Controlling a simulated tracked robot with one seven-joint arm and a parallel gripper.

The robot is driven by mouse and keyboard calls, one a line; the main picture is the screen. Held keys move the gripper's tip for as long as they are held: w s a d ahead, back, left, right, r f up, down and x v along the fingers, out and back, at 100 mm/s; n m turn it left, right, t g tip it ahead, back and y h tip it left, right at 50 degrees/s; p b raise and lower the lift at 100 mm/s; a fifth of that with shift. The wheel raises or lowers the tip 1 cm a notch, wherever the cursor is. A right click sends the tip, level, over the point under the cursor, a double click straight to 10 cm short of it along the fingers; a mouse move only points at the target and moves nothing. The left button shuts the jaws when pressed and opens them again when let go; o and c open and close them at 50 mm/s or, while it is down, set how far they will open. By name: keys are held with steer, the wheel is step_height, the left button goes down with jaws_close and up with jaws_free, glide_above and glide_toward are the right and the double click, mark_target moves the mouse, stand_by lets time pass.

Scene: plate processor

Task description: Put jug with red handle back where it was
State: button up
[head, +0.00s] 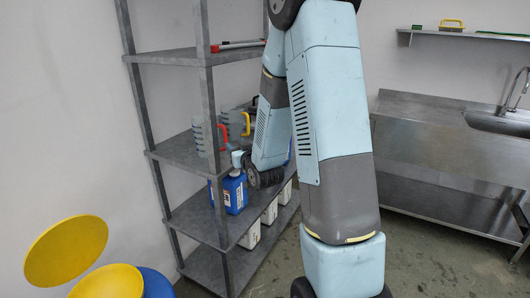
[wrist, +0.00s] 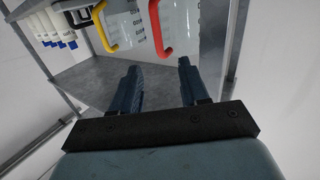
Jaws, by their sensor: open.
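The jug with the red handle (head: 201,138) stands upright on the middle shelf of the grey rack, at its left front, with its red handle on the right side. In the wrist view the clear, marked jug body (wrist: 186,24) and red handle (wrist: 163,32) are at the top centre. My gripper (wrist: 160,66) is open and empty. Its two fingers point toward the shelf, with the red handle beyond the fingertips and apart from them. In the head view my arm hides most of the gripper area.
A jug with a yellow handle (head: 246,124) stands beside the red-handled one; its handle (wrist: 104,30) shows in the wrist view. A rack post (head: 207,100) stands close in front. Yellow and blue bins are at lower left.

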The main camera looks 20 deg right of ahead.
steer(key=s+a+r+g+h, duration=0.2)
steer(key=s+r+g, duration=0.4)
steer(key=s+r, duration=0.5)
steer(key=s+r+g, duration=0.1)
steer(key=s+g, duration=0.2)
steer(key=s, duration=0.8)
steer(key=s+r+m+g+y, duration=0.1)
steer(key=s+r+g, duration=0.1)
steer(key=s, duration=1)
steer(key=shift+s+a+r+g, duration=0.25)
steer(key=shift+a+g, duration=0.15)
